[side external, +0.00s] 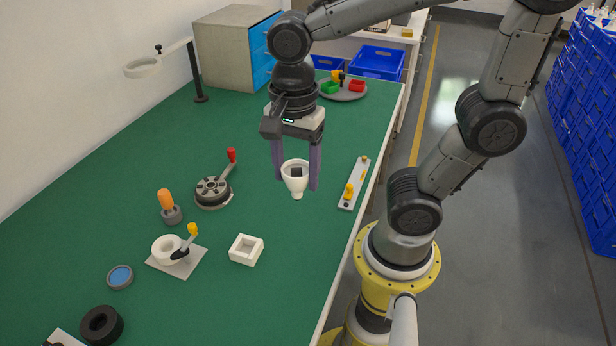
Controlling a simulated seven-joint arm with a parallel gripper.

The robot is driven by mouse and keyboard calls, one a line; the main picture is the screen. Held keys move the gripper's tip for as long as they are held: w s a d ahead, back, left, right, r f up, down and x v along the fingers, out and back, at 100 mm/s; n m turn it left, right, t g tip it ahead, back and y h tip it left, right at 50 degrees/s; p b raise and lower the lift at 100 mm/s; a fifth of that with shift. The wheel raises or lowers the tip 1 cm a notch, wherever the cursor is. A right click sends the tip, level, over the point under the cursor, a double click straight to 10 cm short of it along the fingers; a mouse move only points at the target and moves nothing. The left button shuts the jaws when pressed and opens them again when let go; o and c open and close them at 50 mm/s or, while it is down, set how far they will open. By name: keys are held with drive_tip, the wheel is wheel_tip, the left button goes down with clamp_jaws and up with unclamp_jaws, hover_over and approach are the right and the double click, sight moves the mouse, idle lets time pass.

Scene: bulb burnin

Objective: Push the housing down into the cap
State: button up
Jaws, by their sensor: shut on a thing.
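My gripper (296,182) points down over the right part of the green table. Its two purple fingers are shut on a white, funnel-shaped housing (295,184). The housing is upright, wide end up, with a dark square inside its mouth and a narrow neck below. It seems held above the table, but the gap is hard to judge. I cannot tell for sure which thing is the cap. A round white cup (160,247) sits on a plate with a yellow-tipped lever, front left of the gripper. A square white open block (246,250) lies nearer the front.
A dark round chuck (212,191) with a red-knobbed lever and an orange-handled tool (166,203) stand left. A white bar (354,184) with yellow knobs lies right, near the table edge. A ring-topped stand (199,80) and a cabinet (225,45) are behind.

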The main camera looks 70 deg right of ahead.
drive_tip(key=w+d+r, duration=0.2)
drive_tip(key=w, duration=1.7)
drive_tip(key=w+d+f, duration=0.4)
drive_tip(key=w, duration=0.4)
drive_tip(key=shift+m, duration=0.4)
drive_tip(key=shift+w+d+f, duration=0.3)
drive_tip(key=shift+d+f, duration=0.45)
drive_tip(key=shift+f, duration=1.45)
drive_tip(key=shift+w+d+f, duration=0.35)
drive_tip(key=shift+d+f, duration=0.4)
drive_tip(key=shift+f, duration=1.4)
drive_tip(key=shift+w+d+f, duration=0.3)
drive_tip(key=shift+d+f, duration=0.45)
drive_tip(key=shift+f, duration=1.45)
drive_tip(key=shift+f, duration=1.5)
drive_tip(key=o, duration=1.4)
